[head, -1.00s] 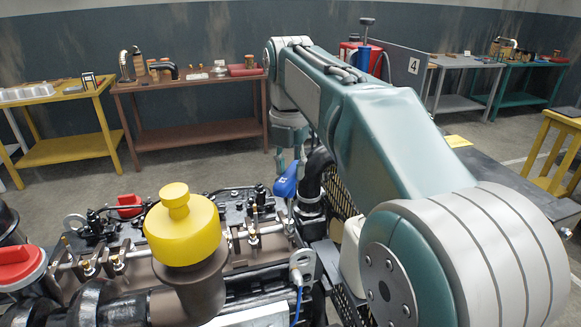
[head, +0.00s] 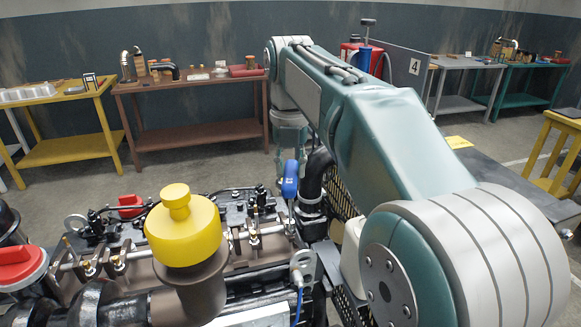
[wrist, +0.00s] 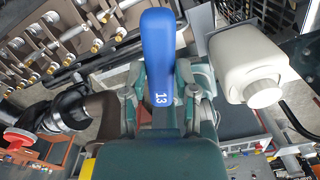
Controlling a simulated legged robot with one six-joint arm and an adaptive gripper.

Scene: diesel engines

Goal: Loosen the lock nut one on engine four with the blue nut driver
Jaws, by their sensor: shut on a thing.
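The blue nut driver (head: 290,180) stands nearly upright over the right rear part of the engine (head: 210,255). In the wrist view the driver's blue handle (wrist: 160,55), marked 13, lies between the fingers. My gripper (wrist: 163,105) is shut on the handle; in the head view its fingers are small and partly hidden. Small brass-coloured fittings (head: 252,238) sit along the engine top, and several brass nuts (wrist: 95,48) show at the upper left in the wrist view. I cannot tell which is lock nut one. The driver's lower end is hidden.
A yellow cap (head: 183,235) rises from the engine's front. A black hose (head: 313,180) stands close right of the driver. A white container (wrist: 245,65) is right of the handle in the wrist view. A panel marked 4 (head: 413,66) stands behind. Benches line the wall.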

